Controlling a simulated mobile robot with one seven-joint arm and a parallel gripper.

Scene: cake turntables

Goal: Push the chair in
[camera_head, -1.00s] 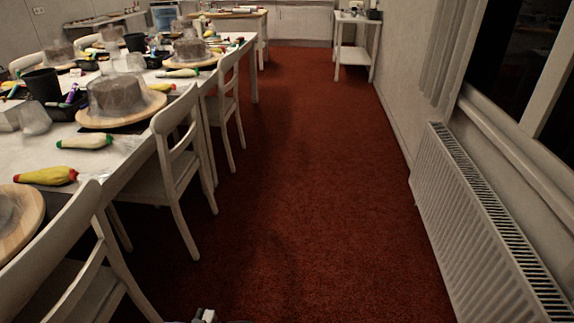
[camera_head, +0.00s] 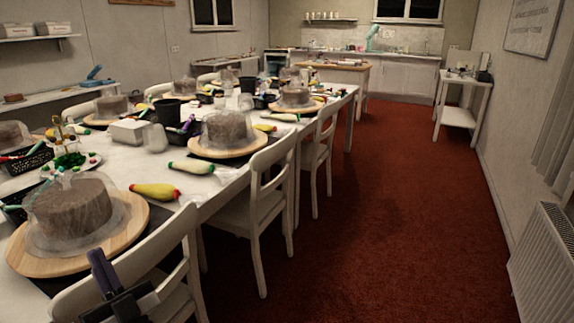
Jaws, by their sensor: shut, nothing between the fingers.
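Three white wooden chairs stand along the right side of the long white table (camera_head: 225,183). The nearest chair (camera_head: 183,248) is at the lower left, its backrest close to the table edge. A second chair (camera_head: 270,165) and a third chair (camera_head: 325,130) stand farther along, their seats partly under the table. My gripper (camera_head: 102,265), dark with a purplish finger, is at the lower left. It appears shut and empty, overlapping the nearest chair's backrest in the picture. I cannot tell whether it touches the chair. The nearest chair's lower part is cut off by the frame.
The table holds covered cakes on wooden turntables (camera_head: 130,238), piping bags (camera_head: 155,191) and black containers. Red carpet (camera_head: 390,230) leaves a wide free aisle right of the chairs. A radiator (camera_head: 545,265) and wall bound it; a white side table (camera_head: 458,115) stands farther back.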

